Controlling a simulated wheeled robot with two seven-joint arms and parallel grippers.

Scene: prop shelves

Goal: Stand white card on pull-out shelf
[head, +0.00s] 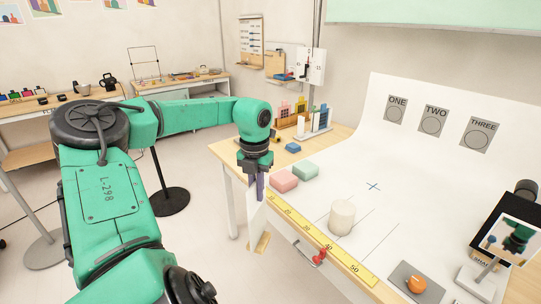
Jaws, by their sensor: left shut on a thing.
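My left gripper (256,184) is shut on the upper part of a white card (257,216). The card hangs upright below the fingers at the table's left front edge. A small wooden surface (260,244), which looks like the pull-out shelf, shows just below the card. I cannot tell whether the card's lower edge touches it. My right gripper is not in view.
A yellow ruler strip (330,247) runs along the table's front edge, with a red knob (319,257) beside it. A pink block (284,181), a green block (306,170) and a white cylinder (341,217) stand behind.

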